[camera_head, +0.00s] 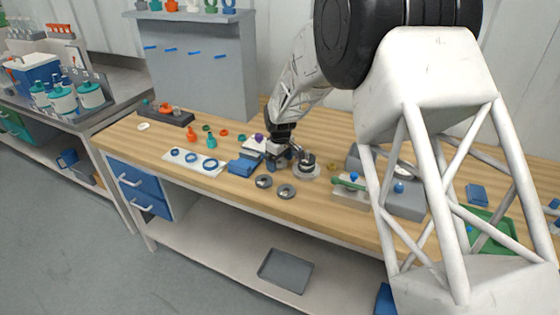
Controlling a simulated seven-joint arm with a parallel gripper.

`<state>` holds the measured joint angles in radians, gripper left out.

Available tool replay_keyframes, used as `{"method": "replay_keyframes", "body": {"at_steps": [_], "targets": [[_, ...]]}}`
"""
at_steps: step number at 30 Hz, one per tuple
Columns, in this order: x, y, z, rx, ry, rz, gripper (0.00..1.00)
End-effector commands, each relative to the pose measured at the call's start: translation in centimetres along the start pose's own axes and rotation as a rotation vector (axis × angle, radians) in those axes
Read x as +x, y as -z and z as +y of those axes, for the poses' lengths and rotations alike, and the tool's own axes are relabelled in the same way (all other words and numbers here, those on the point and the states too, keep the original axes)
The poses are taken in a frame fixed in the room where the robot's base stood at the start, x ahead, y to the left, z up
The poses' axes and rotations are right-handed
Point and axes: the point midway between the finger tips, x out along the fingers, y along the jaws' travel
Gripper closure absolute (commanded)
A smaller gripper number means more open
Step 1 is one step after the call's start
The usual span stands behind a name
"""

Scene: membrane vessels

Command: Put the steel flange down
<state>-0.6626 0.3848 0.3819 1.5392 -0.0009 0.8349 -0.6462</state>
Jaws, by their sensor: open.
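Two dark grey rings lie flat near the bench's front edge: a left ring (264,181) and a right ring (286,191). A dark round metal piece (308,159) sits on a pale round base (306,171) just behind them. I cannot tell for certain which of these is the steel flange. My gripper (287,160) is low over the bench, beside and just left of the round metal piece. Its jaws are open, and I see nothing held between them. The fingertips are small and partly merge with the dark parts around them, so contact is unclear.
Blue blocks (244,165) stand close left of my gripper. A white plate (196,163) with blue rings lies further left, with orange and teal fittings behind it. A green tray (490,231) is far right.

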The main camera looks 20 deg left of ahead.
Motion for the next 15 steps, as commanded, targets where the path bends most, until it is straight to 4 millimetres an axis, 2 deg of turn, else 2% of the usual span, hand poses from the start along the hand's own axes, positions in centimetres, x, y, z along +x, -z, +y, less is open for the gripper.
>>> {"method": "replay_keyframes", "body": {"at_steps": [8,15], "targets": [[-0.4,0.0,0.0,0.000,0.000,0.001,0.11],[-2.4,0.0,0.0,0.000,-0.001,0.001,0.11]]}}
